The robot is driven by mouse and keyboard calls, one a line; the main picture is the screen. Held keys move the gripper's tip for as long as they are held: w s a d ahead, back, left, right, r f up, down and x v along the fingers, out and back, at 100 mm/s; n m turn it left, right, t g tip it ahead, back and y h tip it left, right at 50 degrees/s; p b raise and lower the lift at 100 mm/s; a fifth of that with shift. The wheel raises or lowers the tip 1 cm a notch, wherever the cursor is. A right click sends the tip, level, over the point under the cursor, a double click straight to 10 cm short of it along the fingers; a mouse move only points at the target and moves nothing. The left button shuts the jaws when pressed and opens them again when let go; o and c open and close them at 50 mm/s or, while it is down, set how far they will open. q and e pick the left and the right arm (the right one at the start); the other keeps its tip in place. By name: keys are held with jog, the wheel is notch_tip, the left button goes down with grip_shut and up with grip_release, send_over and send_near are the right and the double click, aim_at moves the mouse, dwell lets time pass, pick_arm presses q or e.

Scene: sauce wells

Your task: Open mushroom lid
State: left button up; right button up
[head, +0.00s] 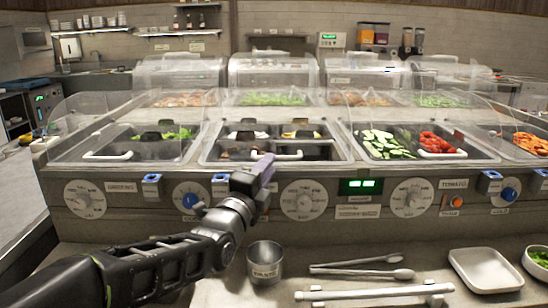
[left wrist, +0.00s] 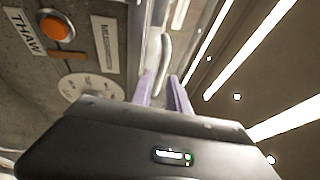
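The clear lid of the middle well (head: 315,130) shows in the head view, with its white bar handle (head: 288,156) along the front edge. Dark and brown pieces lie in this well; I cannot read which label names mushrooms. My left gripper (head: 268,165) is at the left part of this handle, its purple fingers pointing up and away from me. In the left wrist view my left gripper (left wrist: 162,76) has its two fingers apart, with a white handle (left wrist: 163,52) in line with the gap. Contact is not clear. My right gripper is not in view.
Knobs and labels line the counter front, including an orange button (left wrist: 57,29) by a THAW label. A metal cup (head: 265,262), tongs (head: 360,272) and a white tray (head: 485,269) lie on the near shelf. Other lidded wells flank the middle one.

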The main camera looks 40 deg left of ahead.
pick_arm(q)
jog(key=x, duration=0.4)
jog(key=shift+w+a, duration=0.15)
jog(key=shift+w, duration=0.1)
jog(key=shift+c, duration=0.4)
grip_shut()
dwell(0.8)
